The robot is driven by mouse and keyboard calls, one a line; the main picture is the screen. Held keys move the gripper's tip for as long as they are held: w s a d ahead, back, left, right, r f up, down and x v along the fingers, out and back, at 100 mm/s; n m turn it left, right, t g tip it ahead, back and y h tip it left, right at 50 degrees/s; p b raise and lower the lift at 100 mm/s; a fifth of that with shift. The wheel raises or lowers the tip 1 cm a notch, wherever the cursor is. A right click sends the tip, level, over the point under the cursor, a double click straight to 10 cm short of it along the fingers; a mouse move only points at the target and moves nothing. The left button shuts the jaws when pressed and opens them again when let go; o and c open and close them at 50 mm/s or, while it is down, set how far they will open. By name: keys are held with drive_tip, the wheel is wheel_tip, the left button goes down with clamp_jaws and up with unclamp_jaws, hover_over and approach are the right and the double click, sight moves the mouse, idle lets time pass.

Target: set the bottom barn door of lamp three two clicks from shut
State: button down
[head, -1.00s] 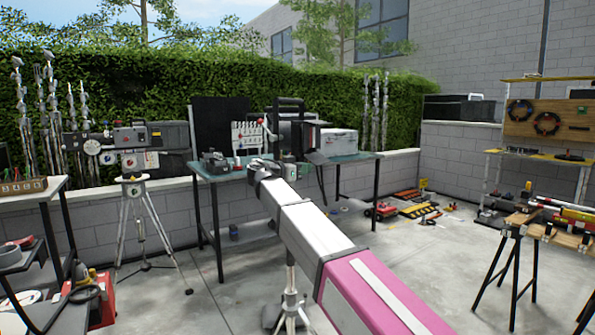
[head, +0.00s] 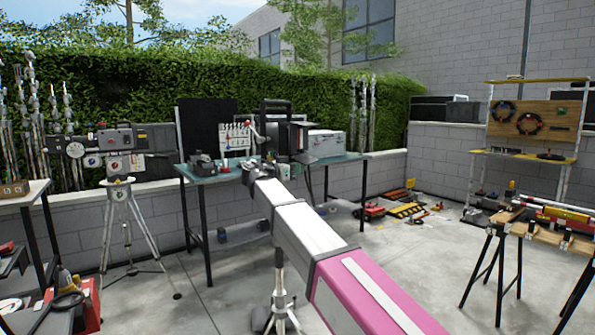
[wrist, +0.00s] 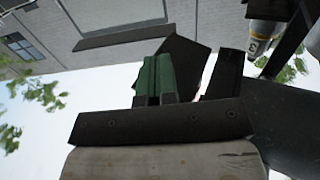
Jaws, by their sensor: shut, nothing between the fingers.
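Lamp three (head: 276,112) is a black lamp with a yoke handle, standing on a stand in front of the bench in the head view. A dark barn door (head: 302,137) juts from its right side. In the wrist view a tag with a 3 shows on the lamp (wrist: 254,44) at top right. My gripper (wrist: 157,72) is shut and empty, its green-padded fingers together. A black panel (wrist: 185,58), probably a barn door, is right behind the fingertips; I cannot tell whether they touch.
A green-topped bench (head: 215,173) with a white case (head: 326,143) stands behind the lamp. A tripod device (head: 118,150) is at left. A sawhorse table (head: 545,235) stands at right. Open concrete floor (head: 410,265) lies between.

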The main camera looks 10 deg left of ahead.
drive_tip(key=shift+s+d+r, duration=0.1)
drive_tip(key=shift+d+r, duration=0.15)
drive_tip(key=shift+r, duration=0.3)
drive_tip(key=shift+s+d+f, duration=0.1)
drive_tip(key=shift+d+f, duration=0.2)
drive_tip(key=shift+d, duration=0.05)
drive_tip(key=shift+s+a, duration=0.1)
idle(0.3)
drive_tip(key=v, duration=0.7)
drive_tip(key=shift+s+a, duration=0.25)
drive_tip(key=shift+s, duration=0.05)
idle(0.4)
drive_tip(key=shift+d+f, duration=0.1)
